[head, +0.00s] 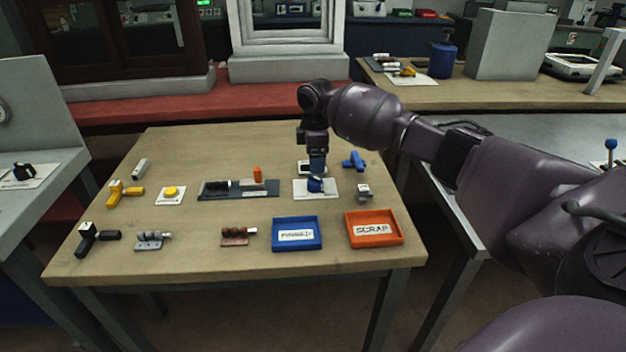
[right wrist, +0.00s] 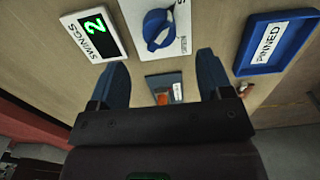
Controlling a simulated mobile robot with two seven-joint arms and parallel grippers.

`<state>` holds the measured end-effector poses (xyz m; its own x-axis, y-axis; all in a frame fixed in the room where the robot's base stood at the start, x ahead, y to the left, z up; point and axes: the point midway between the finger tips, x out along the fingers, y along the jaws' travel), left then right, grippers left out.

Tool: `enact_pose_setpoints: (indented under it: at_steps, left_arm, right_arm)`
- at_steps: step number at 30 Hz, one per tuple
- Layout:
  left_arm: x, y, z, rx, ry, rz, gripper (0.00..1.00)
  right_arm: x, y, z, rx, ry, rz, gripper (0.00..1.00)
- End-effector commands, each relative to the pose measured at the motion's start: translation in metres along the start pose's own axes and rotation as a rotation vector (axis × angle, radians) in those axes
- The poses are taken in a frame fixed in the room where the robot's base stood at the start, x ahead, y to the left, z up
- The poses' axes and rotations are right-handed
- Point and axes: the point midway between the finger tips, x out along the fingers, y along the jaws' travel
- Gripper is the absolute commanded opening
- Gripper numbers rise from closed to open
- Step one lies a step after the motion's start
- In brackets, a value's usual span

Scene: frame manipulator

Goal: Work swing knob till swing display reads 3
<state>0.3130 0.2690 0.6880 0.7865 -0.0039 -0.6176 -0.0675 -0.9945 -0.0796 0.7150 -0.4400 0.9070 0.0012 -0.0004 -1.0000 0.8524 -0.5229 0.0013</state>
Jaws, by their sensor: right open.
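The blue swing knob (head: 316,186) sits on a white plate at the right of the table's middle; it also shows in the right wrist view (right wrist: 158,29). The swing display (right wrist: 96,35), labelled SWINGS, reads a green 2 in the right wrist view. In the head view it is mostly hidden behind my right gripper (head: 317,173). This gripper points down just at or above the knob. In the right wrist view its two fingers (right wrist: 162,62) are apart, with the knob beyond their tips and nothing held. My left gripper is not in view.
A blue PINNED tray (head: 297,247) and an orange SCRAP tray (head: 374,243) stand at the table's front right. A dark fixture (head: 238,194) with an orange peg lies left of the knob. A blue part (head: 354,161) lies just right. A yellow button (head: 171,193) is farther left.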

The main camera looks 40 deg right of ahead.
Motion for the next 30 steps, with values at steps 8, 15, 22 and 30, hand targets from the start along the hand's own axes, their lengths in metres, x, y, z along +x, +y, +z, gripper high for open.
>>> enact_pose_setpoints:
  at_steps: [8, 15, 22, 30]
  left_arm:
    - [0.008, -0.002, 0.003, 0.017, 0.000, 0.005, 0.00]
    - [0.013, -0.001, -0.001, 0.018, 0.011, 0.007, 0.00]
    - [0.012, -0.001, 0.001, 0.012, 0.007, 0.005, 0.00]
    - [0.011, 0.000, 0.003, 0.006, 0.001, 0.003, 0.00]
  right_arm:
    - [0.053, -0.001, 0.000, -0.001, -0.004, -0.006, 0.73]
    - [0.072, -0.001, 0.000, -0.001, -0.002, -0.003, 0.73]
    - [0.074, 0.000, -0.001, -0.001, 0.000, 0.000, 0.73]
    - [0.074, 0.000, -0.001, 0.000, 0.000, 0.000, 0.53]
